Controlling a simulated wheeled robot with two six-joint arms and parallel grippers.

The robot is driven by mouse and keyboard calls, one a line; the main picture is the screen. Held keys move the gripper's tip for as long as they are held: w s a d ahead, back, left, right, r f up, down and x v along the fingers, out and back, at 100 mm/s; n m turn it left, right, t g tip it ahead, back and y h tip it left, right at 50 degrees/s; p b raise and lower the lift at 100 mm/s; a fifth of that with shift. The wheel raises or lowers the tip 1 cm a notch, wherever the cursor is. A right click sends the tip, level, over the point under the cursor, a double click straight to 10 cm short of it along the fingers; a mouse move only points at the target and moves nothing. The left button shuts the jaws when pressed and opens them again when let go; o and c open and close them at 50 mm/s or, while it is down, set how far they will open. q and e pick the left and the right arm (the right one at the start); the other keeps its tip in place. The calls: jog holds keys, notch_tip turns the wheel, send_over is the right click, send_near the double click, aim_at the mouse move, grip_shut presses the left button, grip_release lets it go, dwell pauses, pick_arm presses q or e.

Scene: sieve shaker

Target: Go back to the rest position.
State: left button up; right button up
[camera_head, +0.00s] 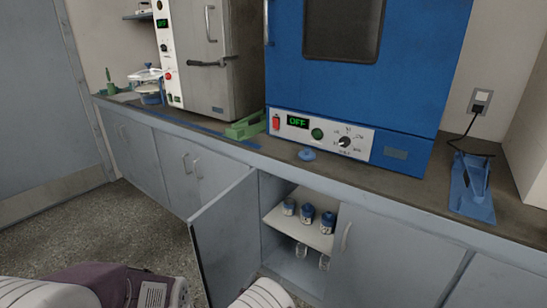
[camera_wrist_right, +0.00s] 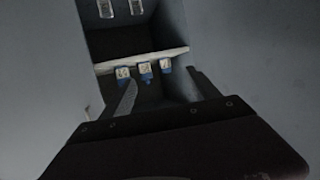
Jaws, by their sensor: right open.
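My right gripper (camera_wrist_right: 163,90) shows in the wrist view with its two dark fingers spread and nothing between them. It points toward the open cabinet, where three small blue-and-white jars (camera_wrist_right: 145,69) stand in a row on a white shelf (camera_wrist_right: 150,58). In the head view, the jars (camera_head: 307,214) and shelf (camera_head: 279,220) show inside the cabinet. Only a white piece of my right arm shows at the bottom edge; the fingers are hidden there. White and purple parts of my body show at the lower left. My left gripper's fingers are not visible.
The cabinet door (camera_head: 225,240) stands open toward the floor. Clear glass jars (camera_head: 301,250) stand below the shelf. The counter (camera_head: 395,186) holds a blue oven (camera_head: 425,60), a grey oven (camera_head: 245,75), a green tool (camera_head: 245,126), a blue lid (camera_head: 307,154) and a blue stand (camera_head: 470,190).

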jog(key=w+d+r+m+g+h, duration=0.1)
jog(key=w+d+r+m+h, duration=0.25)
jog(key=d+r, duration=0.45)
jog(key=w+d+r+m+g+h, duration=0.15)
jog(key=d+r+m, duration=0.35)
jog(key=d, duration=0.5)
jog(key=s+d+r+m+g+h, duration=0.25)
jog(key=s+d+g, duration=0.45)
jog(key=s+d, duration=0.7)
jog(key=s+d+f+g+y, duration=0.1)
jog(key=s+d+g+y, duration=0.15)
jog(key=s, duration=0.35)
jog(key=s+a+f+n+g+y, duration=0.2)
jog(key=s+a+f+n+y, duration=0.3)
jog(key=s+a+n+y, duration=0.6)
pick_arm(q)
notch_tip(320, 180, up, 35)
jog(key=p, duration=3.5)
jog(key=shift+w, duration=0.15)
pick_arm(e)
jog(key=w+a+r+n+h, duration=0.1)
jog(key=r, duration=1.6)
jog(key=w+a+r+n+t+h, duration=0.1)
jog(key=a+r, duration=0.1)
jog(key=r, duration=1.5)
jog(key=shift+w+r+h, duration=0.25)
jog(key=shift+r+h, duration=0.05)
jog(key=shift+r, duration=0.05)
